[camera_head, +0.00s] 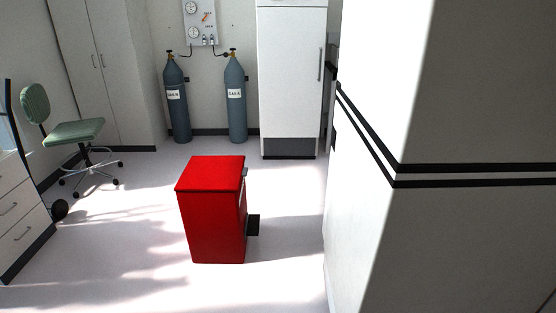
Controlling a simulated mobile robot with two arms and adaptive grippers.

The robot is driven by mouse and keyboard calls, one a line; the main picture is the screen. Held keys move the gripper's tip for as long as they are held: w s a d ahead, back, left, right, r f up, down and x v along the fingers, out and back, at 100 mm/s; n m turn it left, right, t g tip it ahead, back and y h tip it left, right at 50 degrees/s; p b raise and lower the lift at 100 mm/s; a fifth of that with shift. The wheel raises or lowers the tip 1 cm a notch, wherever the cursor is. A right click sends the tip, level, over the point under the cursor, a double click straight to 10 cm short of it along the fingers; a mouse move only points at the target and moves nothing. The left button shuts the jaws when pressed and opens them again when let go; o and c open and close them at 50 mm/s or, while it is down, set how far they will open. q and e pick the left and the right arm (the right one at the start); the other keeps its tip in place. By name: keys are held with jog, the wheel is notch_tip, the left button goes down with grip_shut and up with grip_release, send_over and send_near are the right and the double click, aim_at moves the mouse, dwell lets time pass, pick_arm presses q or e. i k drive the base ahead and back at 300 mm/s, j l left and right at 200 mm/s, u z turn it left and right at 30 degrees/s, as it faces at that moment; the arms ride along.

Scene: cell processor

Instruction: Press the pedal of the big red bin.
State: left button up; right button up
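The big red bin (212,220) stands upright on the pale floor, a little left of the picture's middle. Its red lid (212,173) is shut. A dark flat piece (253,225), which looks like the pedal, sticks out low on the bin's right side, just above the floor. A small grey part (244,173) shows at the lid's right edge. Neither of my grippers is in view.
A white wall with black stripes (455,240) fills the right side, near the bin. A green chair (75,132) and white drawers (22,225) stand left. Gas cylinders (236,110) and a white fridge (290,80) stand behind. Floor around the bin is clear.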

aim_at(253, 224)
jog(key=i+l+u, duration=0.65)
jog(key=i+j+z, duration=0.1)
jog(key=i+j, duration=0.25)
jog(key=i+j+z, duration=0.15)
jog(key=i+j, duration=0.25)
jog(key=i+j+z, duration=0.1)
jog(key=i+j, duration=0.2)
jog(key=i+j+z, duration=0.1)
jog(key=i+j, duration=0.25)
jog(key=j, duration=0.2)
jog(key=i+j+z, duration=0.15)
jog(key=i+j, duration=0.15)
jog(key=j, duration=0.15)
